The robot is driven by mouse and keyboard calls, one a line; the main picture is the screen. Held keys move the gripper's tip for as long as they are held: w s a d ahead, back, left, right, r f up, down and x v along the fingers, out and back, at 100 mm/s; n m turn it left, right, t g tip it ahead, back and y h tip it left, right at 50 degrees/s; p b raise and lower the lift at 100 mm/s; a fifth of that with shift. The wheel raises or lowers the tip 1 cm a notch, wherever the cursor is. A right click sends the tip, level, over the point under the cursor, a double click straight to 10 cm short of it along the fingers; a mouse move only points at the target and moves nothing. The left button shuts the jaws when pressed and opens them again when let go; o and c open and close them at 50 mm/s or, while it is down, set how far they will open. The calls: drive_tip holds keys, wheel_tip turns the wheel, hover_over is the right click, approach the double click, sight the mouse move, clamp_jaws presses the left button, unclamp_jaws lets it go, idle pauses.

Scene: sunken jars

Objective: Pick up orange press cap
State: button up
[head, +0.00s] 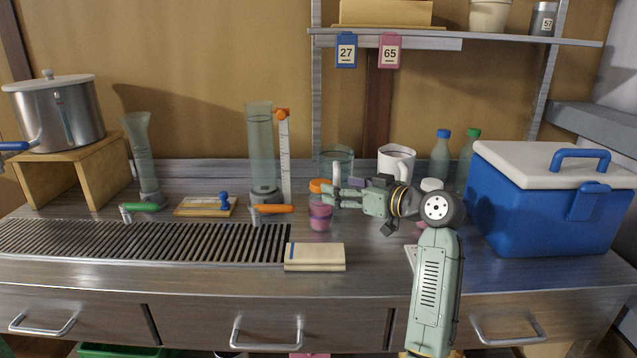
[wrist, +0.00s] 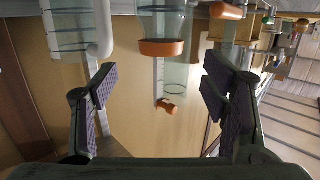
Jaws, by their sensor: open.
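The orange press cap (head: 317,186) shows in the head view at the left tips of my gripper (head: 331,193), above a small pink-purple jar (head: 320,214). In the wrist view, which looks upside down, the cap (wrist: 161,48) sits on the end of a clear glass vessel (wrist: 160,15). It lies in line with the gap between the fingers of my gripper (wrist: 158,85), apart from both. My gripper is open, reaches in level from the right, and holds nothing. In the head view, the purple jar and the fingers partly hide the vessel under the cap.
A glass beaker (head: 342,157) and a white mug (head: 397,160) stand behind my gripper. A tall cylinder (head: 261,150) and a ruler with an orange clip (head: 284,155) stand to the left. A blue cooler (head: 545,215) fills the right. A cream block (head: 315,257) lies in front.

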sight(321, 182)
drive_tip(key=p+x, duration=0.2)
drive_tip(key=x, duration=0.5)
drive_tip(key=shift+w+a, duration=0.15)
drive_tip(key=shift+a, duration=0.1)
drive_tip(key=shift+c, duration=0.3)
drive_tip(key=c, duration=0.8)
drive_tip(key=shift+o, duration=0.2)
